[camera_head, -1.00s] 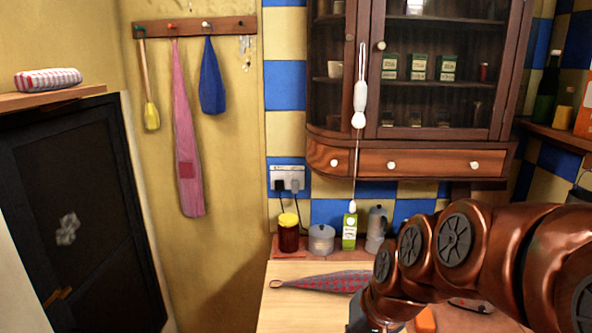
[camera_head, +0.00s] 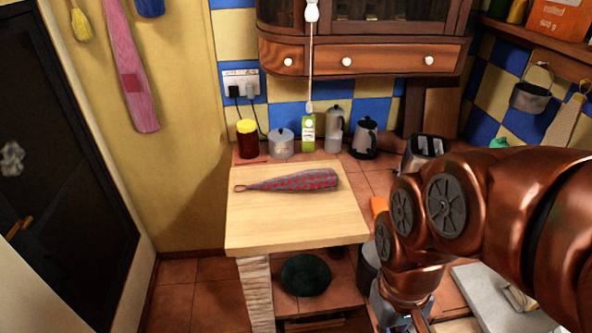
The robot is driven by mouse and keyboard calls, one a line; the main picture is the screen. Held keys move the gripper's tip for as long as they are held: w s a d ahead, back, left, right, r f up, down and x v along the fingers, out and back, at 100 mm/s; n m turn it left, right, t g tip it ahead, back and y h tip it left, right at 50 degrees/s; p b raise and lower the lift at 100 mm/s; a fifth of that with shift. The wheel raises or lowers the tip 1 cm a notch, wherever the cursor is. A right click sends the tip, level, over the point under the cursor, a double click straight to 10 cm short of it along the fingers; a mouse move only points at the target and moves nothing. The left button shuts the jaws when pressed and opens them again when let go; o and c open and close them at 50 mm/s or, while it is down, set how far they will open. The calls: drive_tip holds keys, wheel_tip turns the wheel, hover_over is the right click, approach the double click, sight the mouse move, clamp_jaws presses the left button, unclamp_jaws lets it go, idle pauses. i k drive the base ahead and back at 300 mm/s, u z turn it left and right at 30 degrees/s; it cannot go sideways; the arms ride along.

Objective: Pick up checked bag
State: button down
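The checked bag (camera_head: 305,180) is a long, tapered bag in red and grey-blue checks with a loop at its narrow left end. It lies flat on the light wooden board (camera_head: 290,230) on the counter. My copper-coloured arm comes in from the right, and its wrist points down to the right of the board, apart from the bag. My gripper is not clearly seen; its end is cut off at the bottom of the picture.
A red jar with a yellow lid (camera_head: 247,139), a lidded pot (camera_head: 281,144), a green-white carton (camera_head: 308,133), a metal jug (camera_head: 333,129) and a kettle (camera_head: 365,138) stand behind the board. A toaster (camera_head: 424,153) stands right. A cabinet (camera_head: 365,50) hangs above.

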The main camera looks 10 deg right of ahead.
sight(321, 179)
drive_tip(key=k, duration=0.5)
drive_tip(key=u, duration=0.5)
drive_tip(key=i, duration=1.3)
drive_tip(key=u, duration=0.7)
